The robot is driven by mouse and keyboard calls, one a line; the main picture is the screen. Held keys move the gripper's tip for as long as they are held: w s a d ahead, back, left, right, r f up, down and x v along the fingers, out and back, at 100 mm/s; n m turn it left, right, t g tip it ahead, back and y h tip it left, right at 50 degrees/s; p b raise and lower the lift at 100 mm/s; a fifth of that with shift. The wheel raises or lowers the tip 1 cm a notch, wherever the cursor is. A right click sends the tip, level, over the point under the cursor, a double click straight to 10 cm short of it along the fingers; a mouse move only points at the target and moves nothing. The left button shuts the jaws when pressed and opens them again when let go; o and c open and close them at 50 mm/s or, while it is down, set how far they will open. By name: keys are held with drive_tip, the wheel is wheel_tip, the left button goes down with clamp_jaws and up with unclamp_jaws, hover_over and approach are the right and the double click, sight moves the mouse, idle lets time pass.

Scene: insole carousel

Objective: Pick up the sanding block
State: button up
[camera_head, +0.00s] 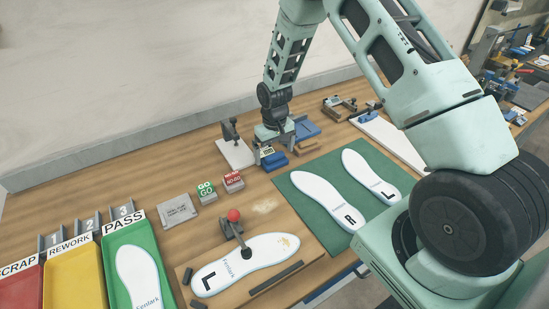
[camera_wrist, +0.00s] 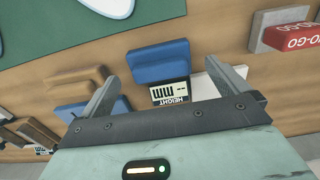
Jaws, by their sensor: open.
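A tan block (camera_wrist: 78,86), which looks like the sanding block though I cannot be sure, lies flat on the bench left of my gripper in the wrist view. In the head view the tan block (camera_head: 306,147) is right of my gripper (camera_head: 273,143). A blue block (camera_wrist: 158,62) with a small "HEIGHT mm" display (camera_wrist: 171,92) shows between my fingers in the wrist view; it also shows in the head view (camera_head: 275,161). My gripper (camera_wrist: 165,70) is open and empty above the bench, pointing down. The gap between its fingertips and the blue block is unclear.
A green mat (camera_head: 306,184) with white insoles lies near. Red NO-GO (camera_head: 233,181) and green GO (camera_head: 206,192) blocks stand left of my gripper. A white-based stand (camera_head: 237,154) and another blue block (camera_head: 305,129) are behind. Bins (camera_head: 131,233) stand front left.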

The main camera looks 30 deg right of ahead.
sight(275, 155)
drive_tip(key=shift+f, duration=1.25)
drive_tip(key=shift+c, duration=0.3)
drive_tip(key=c, duration=1)
drive_tip(key=shift+r, duration=0.1)
wheel_tip(275, 155, up, 10)
drive_tip(key=b, duration=0.2)
drive_tip(key=shift+b, duration=0.3)
drive_tip(key=shift+o, duration=0.8)
